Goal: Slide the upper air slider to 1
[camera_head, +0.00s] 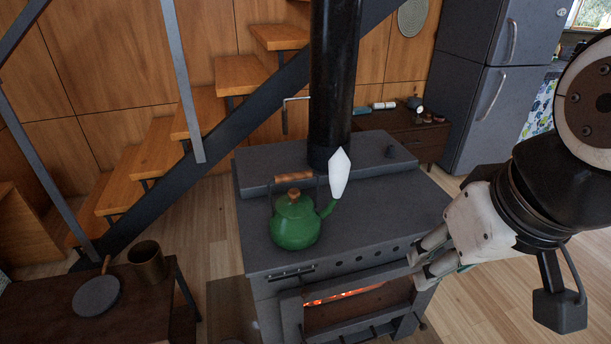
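The dark grey stove (385,222) stands in the middle with a fire glowing behind its front door opening (345,300). A row of round dark holes runs along the upper front face. A thin dark bar (291,272) sits at the left end of that face; I cannot tell for sure whether it is the upper air slider, and no number marks are readable. My gripper (417,271) is at the right end of the stove front, beside the row of holes. Its two pale fingers are apart with nothing visible between them. Contact with the stove is unclear.
A green kettle (295,222) stands on the stove top, with a white pointed shape (339,174) above its spout. The black flue pipe (331,80) rises behind. A low table (140,318) with a pan and pot is front left. Floor right of the stove looks clear.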

